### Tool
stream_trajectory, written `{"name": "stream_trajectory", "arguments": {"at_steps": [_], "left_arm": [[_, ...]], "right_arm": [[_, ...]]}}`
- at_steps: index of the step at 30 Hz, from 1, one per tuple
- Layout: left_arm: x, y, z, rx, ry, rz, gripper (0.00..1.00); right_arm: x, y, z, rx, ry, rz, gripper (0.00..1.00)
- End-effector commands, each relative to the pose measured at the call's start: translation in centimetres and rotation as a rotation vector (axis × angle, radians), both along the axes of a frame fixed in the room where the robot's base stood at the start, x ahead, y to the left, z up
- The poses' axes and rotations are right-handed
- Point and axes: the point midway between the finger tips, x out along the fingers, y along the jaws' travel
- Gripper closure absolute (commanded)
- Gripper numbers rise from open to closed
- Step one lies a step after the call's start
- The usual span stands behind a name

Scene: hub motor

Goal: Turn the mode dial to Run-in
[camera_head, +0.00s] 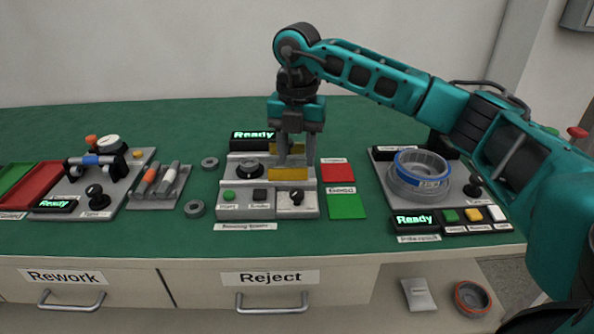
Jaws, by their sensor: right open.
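The dial labels are too small to read, so I cannot tell which knob is the mode dial. One black knob (296,197) sits on the front right of the middle station (247,212). A second black knob (96,192) is on the left station, and a third (473,187) is on the right station. My right gripper (296,160) points down over the right part of the middle station, between yellow blocks (290,174), behind and above the middle knob. It is open, with nothing seen between its fingers. My left gripper is not in view.
The right station holds a ringed hub (420,172); buttons and a "Ready" display (412,220) lie in front. Red (337,173) and green (346,207) pads lie right of the middle station. Loose grey rings (194,208) lie to its left. The green table's back is clear.

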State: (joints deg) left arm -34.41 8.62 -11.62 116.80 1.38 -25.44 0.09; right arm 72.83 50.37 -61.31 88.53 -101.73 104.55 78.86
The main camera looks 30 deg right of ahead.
Motion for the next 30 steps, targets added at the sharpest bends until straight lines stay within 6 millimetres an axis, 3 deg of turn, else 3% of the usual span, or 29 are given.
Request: {"name": "stream_trajectory", "arguments": {"at_steps": [3, 9, 30], "left_arm": [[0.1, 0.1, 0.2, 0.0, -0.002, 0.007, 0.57], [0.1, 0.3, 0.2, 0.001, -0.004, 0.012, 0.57], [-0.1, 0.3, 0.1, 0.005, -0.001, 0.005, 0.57]], "right_arm": [[0.0, 0.0, 2.4, -0.001, -0.002, 0.0, 0.56], [0.0, 0.0, 4.2, 0.0, 0.0, 0.0, 0.56], [0.0, 0.0, 4.3, -0.001, 0.001, -0.001, 0.56]]}}
